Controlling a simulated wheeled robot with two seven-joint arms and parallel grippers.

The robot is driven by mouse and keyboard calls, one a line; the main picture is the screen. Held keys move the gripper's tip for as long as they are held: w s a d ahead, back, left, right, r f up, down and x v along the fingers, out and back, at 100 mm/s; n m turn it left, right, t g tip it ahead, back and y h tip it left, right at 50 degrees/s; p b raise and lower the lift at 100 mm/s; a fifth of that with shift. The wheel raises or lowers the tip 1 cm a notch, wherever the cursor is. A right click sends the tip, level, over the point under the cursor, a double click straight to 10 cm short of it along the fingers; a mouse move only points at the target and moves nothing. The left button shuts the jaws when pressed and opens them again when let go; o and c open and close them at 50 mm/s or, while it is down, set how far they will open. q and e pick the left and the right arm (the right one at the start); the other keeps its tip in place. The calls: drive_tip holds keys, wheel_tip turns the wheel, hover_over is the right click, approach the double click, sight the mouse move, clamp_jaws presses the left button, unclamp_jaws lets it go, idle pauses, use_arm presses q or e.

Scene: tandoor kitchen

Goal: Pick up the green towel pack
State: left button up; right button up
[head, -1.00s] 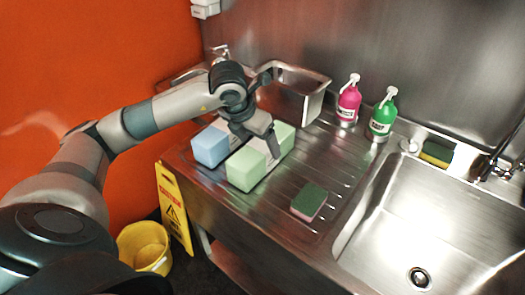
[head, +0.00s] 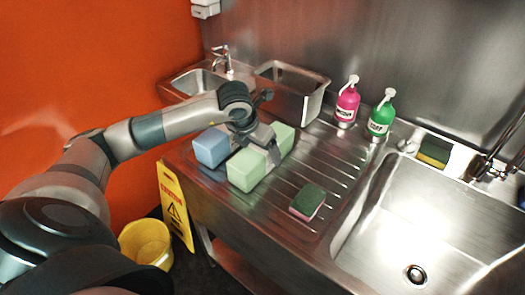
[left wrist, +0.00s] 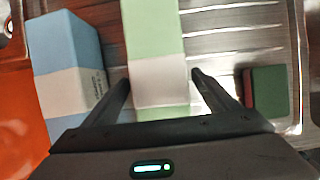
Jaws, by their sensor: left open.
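The green towel pack (head: 246,170) lies on the ridged steel drainboard, a pale green block with a white band around its middle. My left gripper (head: 262,152) is over its middle, pointing down. In the left wrist view the green towel pack (left wrist: 153,32) runs between the two open fingers (left wrist: 160,84), one on each side of the white band. A gap shows at least on the right side; contact on the left is hard to tell. The blue towel pack (head: 211,147) lies just left of it, and also shows in the left wrist view (left wrist: 66,45). My right gripper is not in view.
A green and pink sponge (head: 307,202) lies right of the packs. A steel tub (head: 312,102), a pink bottle (head: 347,104) and a green bottle (head: 381,118) stand behind. A large sink (head: 440,215) is at right. A yellow bucket (head: 146,243) and caution sign (head: 174,205) stand on the floor.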

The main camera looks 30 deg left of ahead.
use_arm(q)
drive_tip(key=shift+w+f, duration=0.25)
drive_tip(key=shift+f, duration=0.15)
drive_tip(key=shift+w+f, duration=0.1)
drive_tip(key=shift+f, duration=0.35)
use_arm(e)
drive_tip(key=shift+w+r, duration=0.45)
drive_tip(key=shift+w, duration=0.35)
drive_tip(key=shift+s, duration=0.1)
use_arm(q)
drive_tip(key=c, duration=1.3)
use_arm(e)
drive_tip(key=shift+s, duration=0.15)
